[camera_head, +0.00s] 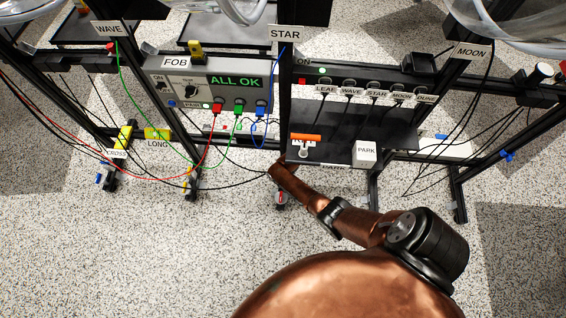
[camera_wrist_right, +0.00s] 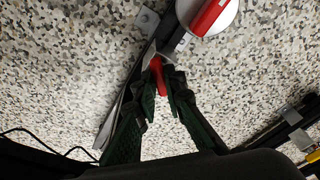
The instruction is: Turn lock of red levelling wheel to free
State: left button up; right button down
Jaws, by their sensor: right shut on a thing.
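In the right wrist view my right gripper (camera_wrist_right: 166,88) has its two green-padded fingers closed on a small red lever (camera_wrist_right: 157,72), the lock, at the foot of a dark frame post. Beside it, at the top edge, a round pale disc with a red bar (camera_wrist_right: 211,14) is partly cut off. In the head view the red levelling wheel's foot (camera_head: 281,199) shows small below the STAR post, beside my copper right arm. The right gripper's fingers cannot be made out there. My left gripper is in neither view. The lever's lock marking is not readable.
A grey FOB box (camera_head: 205,85) showing ALL OK has red, green and blue cables plugged in. A black shelf (camera_head: 340,145) holds an orange-handled thing (camera_head: 305,138) and a white PARK block (camera_head: 365,153). Loose cables hang at left. Speckled floor in front is clear.

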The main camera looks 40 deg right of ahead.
jog(key=shift+d+n, duration=0.1)
jog(key=shift+n, duration=0.7)
jog(key=n, duration=0.3)
jog(key=shift+y, duration=0.3)
jog(key=n, duration=0.4)
jog(key=shift+f+y+b, duration=0.1)
jog(key=shift+y+b, duration=0.2)
jog(key=c, duration=1.9)
grip_release()
jog(key=shift+r, duration=0.2)
